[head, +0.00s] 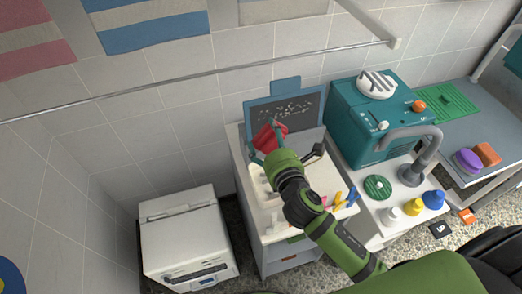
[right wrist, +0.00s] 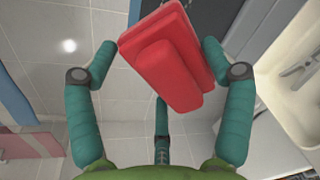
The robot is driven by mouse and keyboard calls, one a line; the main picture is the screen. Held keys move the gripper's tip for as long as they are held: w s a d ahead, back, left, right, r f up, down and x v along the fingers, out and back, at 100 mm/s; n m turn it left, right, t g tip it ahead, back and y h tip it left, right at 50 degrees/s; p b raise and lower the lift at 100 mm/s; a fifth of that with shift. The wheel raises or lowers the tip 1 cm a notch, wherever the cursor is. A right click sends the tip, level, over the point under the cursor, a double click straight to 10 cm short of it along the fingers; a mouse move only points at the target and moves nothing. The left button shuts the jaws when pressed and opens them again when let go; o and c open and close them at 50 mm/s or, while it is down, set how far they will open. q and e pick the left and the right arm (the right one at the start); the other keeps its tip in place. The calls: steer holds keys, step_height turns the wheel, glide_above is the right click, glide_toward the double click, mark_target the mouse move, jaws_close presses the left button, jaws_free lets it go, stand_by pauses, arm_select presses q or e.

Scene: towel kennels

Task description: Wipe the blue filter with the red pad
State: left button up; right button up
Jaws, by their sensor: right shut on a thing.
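The blue filter (head: 252,113) is a blue-framed dark panel with a tab on top, standing upright at the back of a white-topped sink unit. Pale specks are scattered over its dark face. My right gripper (head: 268,139) is shut on the red pad (head: 265,136) in front of the filter's lower left part. The right wrist view shows the red pad (right wrist: 170,50) between the teal fingers of my right gripper (right wrist: 160,52), tilted. Whether the pad touches the filter cannot be told. My left gripper is not in view.
A teal machine (head: 355,130) stands right of the filter, beside a grey tap (head: 428,150). Several bottles (head: 413,207) and coloured clips (head: 338,199) lie near the front. A white appliance (head: 185,235) stands at lower left. A rail (head: 220,70) crosses the wall above.

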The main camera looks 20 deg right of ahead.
mark_target(256, 114)
steer(key=shift+w+d+r, duration=0.1)
steer(key=shift+r, duration=0.1)
steer(key=shift+w, duration=0.25)
steer(key=w+b, duration=0.1)
steer(key=w+f+b, duration=0.1)
steer(key=w, duration=0.1)
steer(key=shift+w, duration=0.25)
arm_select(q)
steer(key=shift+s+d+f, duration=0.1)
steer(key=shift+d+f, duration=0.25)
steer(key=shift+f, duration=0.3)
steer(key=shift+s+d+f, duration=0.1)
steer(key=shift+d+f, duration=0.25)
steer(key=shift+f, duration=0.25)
arm_select(e)
steer(key=shift+w, duration=0.8)
arm_select(q)
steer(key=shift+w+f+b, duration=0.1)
steer(key=shift+b, duration=0.2)
arm_select(e)
steer(key=shift+w+a+f, duration=0.1)
steer(key=shift+w+a, duration=0.05)
steer(key=shift+w, duration=0.35)
steer(key=shift+w+a+f, duration=0.1)
steer(key=shift+w, duration=0.4)
steer(key=shift+d, duration=0.1)
